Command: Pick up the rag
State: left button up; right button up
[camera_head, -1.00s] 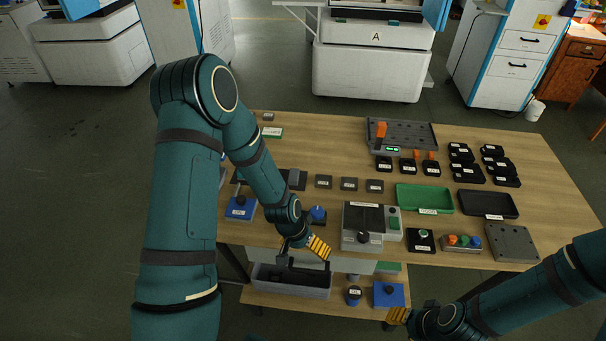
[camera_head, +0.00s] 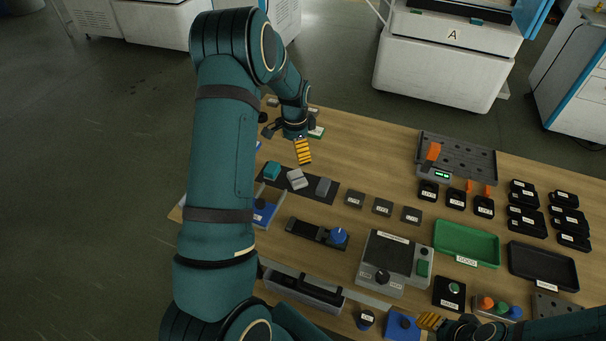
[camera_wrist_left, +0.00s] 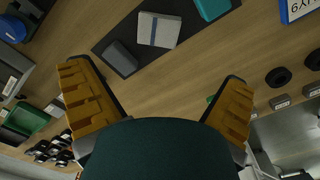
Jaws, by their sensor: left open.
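The rag looks to be the pale folded piece with a blue-grey stripe (camera_head: 297,179), lying on a dark mat (camera_head: 273,193) at the left of the table. It also shows at the top of the left wrist view (camera_wrist_left: 158,30). On the same mat, a teal block (camera_head: 272,170) lies to its left and a grey block (camera_head: 323,187) to its right. My left gripper (camera_head: 303,152) is above the table just behind the mat, open and empty. In the left wrist view its fingers (camera_wrist_left: 155,75) are wide apart, with bare wood between them. My right gripper (camera_head: 430,321) is at the front edge, jaws unclear.
Small labelled grey blocks (camera_head: 383,207) stand right of the mat. A black fixture with a blue knob (camera_head: 338,236) is in front of it. A green tray (camera_head: 467,243) and a black tray (camera_head: 543,265) lie farther right. Bare wood lies behind the mat.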

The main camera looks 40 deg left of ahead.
aim_at(296, 177)
pick_arm(q)
jog(key=f, duration=0.7)
jog(key=shift+s+f+b, duration=0.3)
jog(key=shift+f+b, duration=0.05)
jog(key=shift+b, duration=0.05)
notch_tip(296, 177, down, 5)
jog(key=shift+w+f+b, duration=0.1)
jog(key=shift+b, duration=0.2)
jog(key=c, duration=1.1)
notch_tip(296, 177, up, 10)
jog(key=shift+r+p, duration=0.15)
jog(key=shift+p, duration=0.45)
